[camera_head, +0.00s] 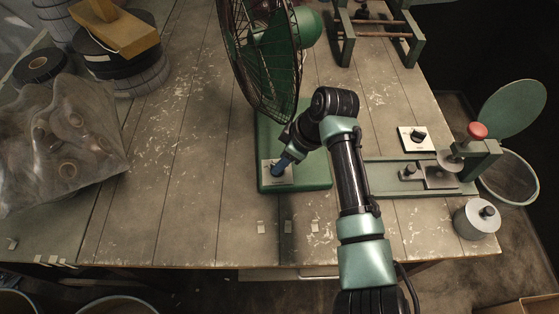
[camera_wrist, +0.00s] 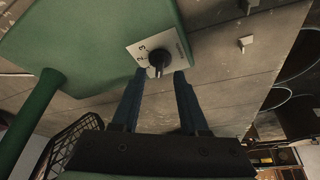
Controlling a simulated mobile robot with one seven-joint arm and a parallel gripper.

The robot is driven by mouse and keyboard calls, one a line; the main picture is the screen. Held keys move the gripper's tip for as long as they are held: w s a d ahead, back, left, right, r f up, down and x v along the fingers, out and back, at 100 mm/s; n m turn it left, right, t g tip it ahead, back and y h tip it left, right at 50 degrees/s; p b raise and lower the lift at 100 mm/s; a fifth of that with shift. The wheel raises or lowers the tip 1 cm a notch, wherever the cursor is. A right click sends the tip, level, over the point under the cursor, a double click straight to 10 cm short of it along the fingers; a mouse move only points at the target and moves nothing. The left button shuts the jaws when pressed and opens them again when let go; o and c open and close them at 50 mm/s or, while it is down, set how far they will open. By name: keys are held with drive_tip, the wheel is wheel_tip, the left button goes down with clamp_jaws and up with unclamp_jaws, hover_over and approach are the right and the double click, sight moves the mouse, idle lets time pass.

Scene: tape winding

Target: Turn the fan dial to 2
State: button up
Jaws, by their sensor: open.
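The green fan (camera_head: 270,60) stands on the table with its green base (camera_head: 310,172) toward the front. Its dial plate (camera_head: 287,179) is pale and sits at the front left of the base. In the wrist view the plate (camera_wrist: 176,38) shows the numbers 2 and 3 beside a black dial knob (camera_wrist: 159,60). My gripper (camera_head: 280,166) is over the dial in the head view and hides most of it. In the wrist view my gripper (camera_wrist: 160,73) is open, with its two blue fingers on either side of the knob. I cannot tell whether they touch it. The pointer's exact setting is unclear.
A second plate with a black knob (camera_head: 418,137) lies to the right, near a green winding fixture (camera_head: 400,175) and a metal weight (camera_head: 477,218). A clear bag of rolls (camera_head: 65,140) lies at left. The table left of the fan base is clear.

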drive_tip(key=shift+x, duration=1.2)
clamp_jaws()
